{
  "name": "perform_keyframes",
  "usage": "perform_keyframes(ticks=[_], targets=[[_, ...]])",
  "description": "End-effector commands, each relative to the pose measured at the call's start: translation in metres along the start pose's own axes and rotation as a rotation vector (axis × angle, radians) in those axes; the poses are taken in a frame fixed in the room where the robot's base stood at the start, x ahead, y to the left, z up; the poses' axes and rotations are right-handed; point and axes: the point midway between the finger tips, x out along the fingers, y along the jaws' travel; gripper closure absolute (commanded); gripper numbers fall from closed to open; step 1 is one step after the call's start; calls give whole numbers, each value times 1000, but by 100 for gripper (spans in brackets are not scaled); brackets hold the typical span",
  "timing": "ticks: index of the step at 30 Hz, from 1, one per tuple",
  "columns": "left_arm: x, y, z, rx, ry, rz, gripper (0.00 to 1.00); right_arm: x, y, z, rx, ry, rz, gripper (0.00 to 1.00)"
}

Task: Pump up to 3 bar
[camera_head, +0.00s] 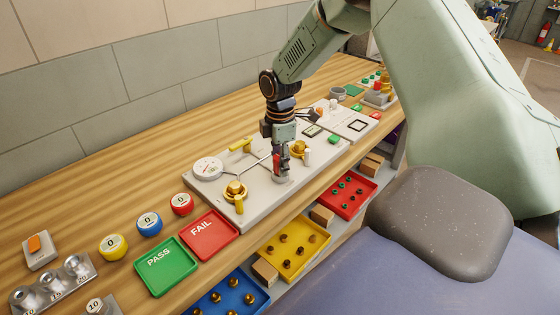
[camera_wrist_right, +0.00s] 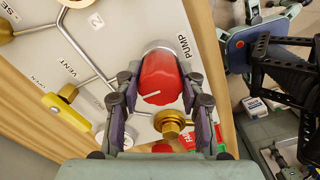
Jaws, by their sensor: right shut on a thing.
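A grey test board (camera_head: 258,185) lies on the wooden bench, with a round white gauge (camera_head: 208,168) at its left; its reading is too small to tell. My right gripper (camera_head: 283,163) points down at the board's front middle. In the right wrist view its fingers (camera_wrist_right: 160,100) are shut around the red pump knob (camera_wrist_right: 160,78), beside the PUMP label (camera_wrist_right: 183,46). A yellow vent handle (camera_wrist_right: 66,112) and a brass valve (camera_wrist_right: 172,122) are near it. A brass valve with a yellow handle (camera_head: 235,190) stands at the board's front left. My left gripper is out of view.
Green PASS (camera_head: 165,265) and red FAIL (camera_head: 209,235) trays lie left of the board. Yellow, blue and red round pieces (camera_head: 149,223) stand behind them. Blue, yellow and red bins (camera_head: 292,249) of fittings sit below the front edge. Bare bench lies behind the board.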

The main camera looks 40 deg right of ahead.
Motion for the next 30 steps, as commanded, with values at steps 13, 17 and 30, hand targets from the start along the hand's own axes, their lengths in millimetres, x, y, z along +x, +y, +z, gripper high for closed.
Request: perform_keyframes(ticks=[13,17,30], targets=[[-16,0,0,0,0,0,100,-2,0,0,111,0,-2,93],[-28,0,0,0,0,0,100,-3,0,0,209,0,-1,93],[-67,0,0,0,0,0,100,-3,1,0,623,-2,-1,93]])
